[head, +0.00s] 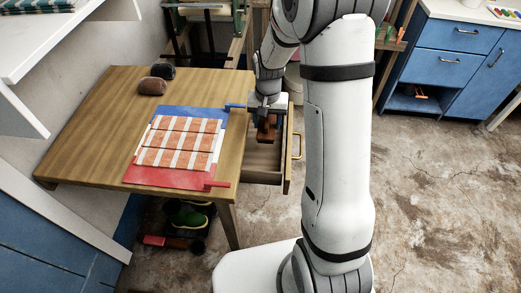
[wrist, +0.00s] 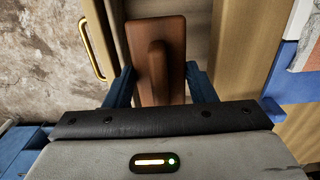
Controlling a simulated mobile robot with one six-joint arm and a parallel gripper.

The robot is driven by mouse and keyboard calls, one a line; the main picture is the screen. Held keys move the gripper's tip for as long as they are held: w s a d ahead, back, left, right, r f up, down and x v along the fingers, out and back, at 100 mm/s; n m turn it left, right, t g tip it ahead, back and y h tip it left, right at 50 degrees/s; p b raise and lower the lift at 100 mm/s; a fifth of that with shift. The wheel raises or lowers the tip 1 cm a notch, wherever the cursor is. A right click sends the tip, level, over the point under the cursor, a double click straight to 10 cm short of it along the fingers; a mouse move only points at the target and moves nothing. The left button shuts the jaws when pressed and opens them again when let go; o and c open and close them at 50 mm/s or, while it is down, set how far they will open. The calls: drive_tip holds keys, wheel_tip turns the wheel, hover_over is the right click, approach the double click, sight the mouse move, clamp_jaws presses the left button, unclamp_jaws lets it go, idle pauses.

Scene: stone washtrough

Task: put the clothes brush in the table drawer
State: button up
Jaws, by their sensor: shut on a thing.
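The clothes brush (wrist: 157,60) is brown with a raised handle. It shows between my gripper's (wrist: 158,80) two blue-grey fingers in the wrist view. My gripper is shut on it. In the head view the brush (head: 266,130) hangs below my gripper (head: 267,112), over the open table drawer (head: 263,160). The drawer is pulled out from the right side of the wooden table (head: 100,105) and its inside looks bare where it shows. A brass handle (head: 297,146) is on its front. I cannot tell whether the brush touches the drawer floor.
A checked orange and white cloth (head: 180,143) lies on a blue and red board (head: 160,178) on the table. A brown object (head: 152,86) and a dark one (head: 162,72) lie at the back. Green boots (head: 188,215) stand under the table. Blue cabinets (head: 440,65) stand at the right.

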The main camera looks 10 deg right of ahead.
wheel_tip(320, 180, down, 9)
idle(0.4)
drive_tip(key=shift+f, duration=0.2)
drive_tip(key=o, duration=0.7)
drive_tip(key=shift+r, duration=0.2)
